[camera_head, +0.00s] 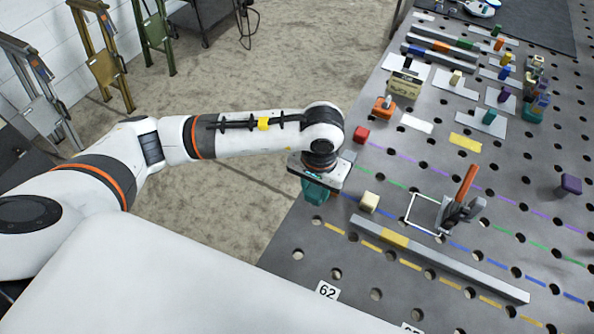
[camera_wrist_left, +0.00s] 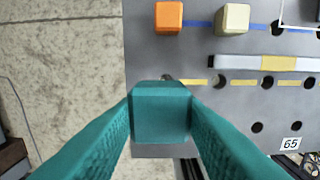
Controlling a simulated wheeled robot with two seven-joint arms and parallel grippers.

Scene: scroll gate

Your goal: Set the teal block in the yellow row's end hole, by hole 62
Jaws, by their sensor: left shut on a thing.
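My left gripper (camera_head: 316,190) is shut on the teal block (camera_wrist_left: 160,112), above the table's left edge. In the wrist view the block sits between both teal fingers. Behind its top edge a hole (camera_wrist_left: 168,78) shows partly, at the left end of the yellow line (camera_wrist_left: 194,82). The block looks short of this hole, nearer the table's edge; its height over the table is hard to tell. The yellow line (camera_head: 410,265) runs right along the table in the head view. The label 62 (camera_head: 327,290) lies near the front holes. My right gripper is not in view.
A grey bar with a yellow section (camera_head: 395,239) lies beside the yellow line. A cream block (camera_head: 369,202) and an orange block (camera_wrist_left: 168,17) stand behind it. The front left corner is clear.

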